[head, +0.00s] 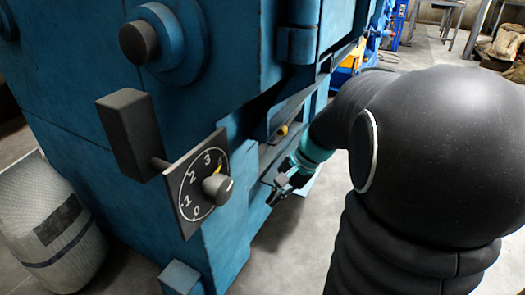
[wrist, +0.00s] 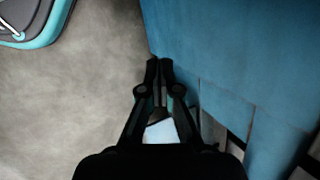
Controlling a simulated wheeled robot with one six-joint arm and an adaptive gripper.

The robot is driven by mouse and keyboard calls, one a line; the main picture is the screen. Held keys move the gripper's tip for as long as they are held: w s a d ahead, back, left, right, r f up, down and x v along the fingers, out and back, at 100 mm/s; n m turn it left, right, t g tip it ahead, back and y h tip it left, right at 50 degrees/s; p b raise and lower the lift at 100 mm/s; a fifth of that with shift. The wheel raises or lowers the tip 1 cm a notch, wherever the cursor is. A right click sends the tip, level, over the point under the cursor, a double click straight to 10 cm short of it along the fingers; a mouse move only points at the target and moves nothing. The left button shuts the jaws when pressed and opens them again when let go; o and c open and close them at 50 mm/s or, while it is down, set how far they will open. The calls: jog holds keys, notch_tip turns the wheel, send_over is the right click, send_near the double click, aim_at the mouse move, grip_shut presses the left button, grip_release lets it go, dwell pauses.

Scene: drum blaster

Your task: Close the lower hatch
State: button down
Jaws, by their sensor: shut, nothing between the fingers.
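The blue drum blaster (head: 75,85) fills the left and middle of the head view. My gripper (head: 274,193) is low beside its right-hand side, below a small yellow knob (head: 282,130). In the wrist view my gripper (wrist: 159,64) is shut and empty, its fingertips together. A large blue panel (wrist: 235,55) lies just right of the fingertips there; I cannot tell whether they touch it. I cannot tell which blue panel is the lower hatch or how far open it is; my arm hides part of that side.
A dial plate (head: 187,205) and a dark block (head: 130,132) stick out from the machine's front. A pale drum (head: 50,225) stands at the left. Bare concrete floor (wrist: 85,100) lies left of my gripper in the wrist view.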

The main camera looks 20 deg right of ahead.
jog(key=w+d+f+m+t+y+p, duration=0.1)
jog(key=w+d+f+m+t+y, duration=0.2)
jog(key=d+f+m, duration=0.85)
jog(key=w+d+f+m+t+y+p, duration=0.1)
jog(key=w+d+f+m+t, duration=0.2)
jog(key=d+f+m+t, duration=0.9)
jog(key=w+a+r+n+g+b, duration=0.1)
jog(key=w+a+r+n+g, duration=0.1)
jog(key=w+r+n+g, duration=0.2)
jog(key=shift+w+n+g+b, duration=0.3)
jog(key=shift+w+n+g, duration=0.9)
jog(key=shift+w, duration=0.45)
